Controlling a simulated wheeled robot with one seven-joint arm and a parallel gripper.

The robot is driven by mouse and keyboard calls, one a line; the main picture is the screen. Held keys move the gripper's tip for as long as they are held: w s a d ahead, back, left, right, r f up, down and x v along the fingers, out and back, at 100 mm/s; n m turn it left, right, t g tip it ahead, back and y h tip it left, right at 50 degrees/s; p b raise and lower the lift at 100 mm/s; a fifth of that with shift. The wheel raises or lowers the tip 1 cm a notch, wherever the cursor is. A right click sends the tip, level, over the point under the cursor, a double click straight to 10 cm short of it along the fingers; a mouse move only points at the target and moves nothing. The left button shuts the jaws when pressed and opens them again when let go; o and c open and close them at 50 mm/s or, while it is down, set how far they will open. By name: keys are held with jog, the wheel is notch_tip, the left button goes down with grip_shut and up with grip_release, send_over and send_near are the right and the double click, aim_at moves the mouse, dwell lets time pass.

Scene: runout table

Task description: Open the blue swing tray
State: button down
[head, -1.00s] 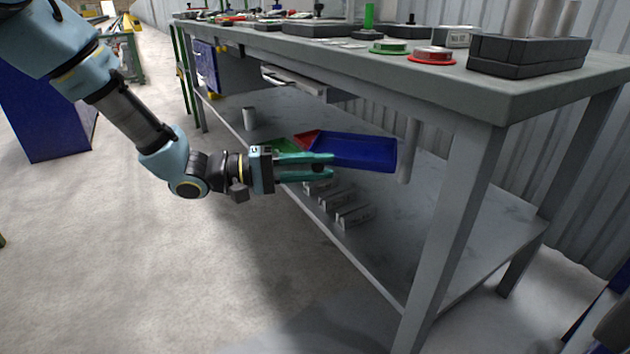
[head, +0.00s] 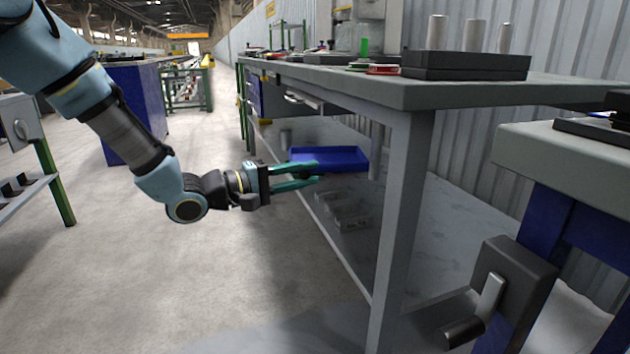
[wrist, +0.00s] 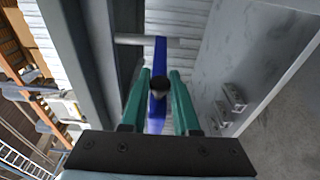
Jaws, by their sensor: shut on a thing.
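The blue swing tray (head: 342,157) hangs under the tabletop, beside a grey post (head: 377,145). In the wrist view the tray (wrist: 160,52) is seen edge-on as a narrow blue strip. My gripper (head: 318,173) has green fingers at the tray's near left side. In the wrist view my gripper (wrist: 159,82) is shut on a dark round knob (wrist: 159,89) in front of the tray's edge. The fingers partly hide how the knob joins the tray.
The grey table (head: 420,92) has a thick leg (head: 400,220) right of the tray. Grey blocks (head: 345,212) stand on its lower shelf. Another bench (head: 570,160) stands at the right. The floor left of the table is clear.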

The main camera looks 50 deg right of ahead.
dwell(0.4)
jog(key=c, duration=0.7)
grip_release()
jog(key=shift+o, duration=0.2)
jog(key=p+v, duration=0.1)
jog(key=v, duration=0.9)
jog(key=shift+a, duration=0.4)
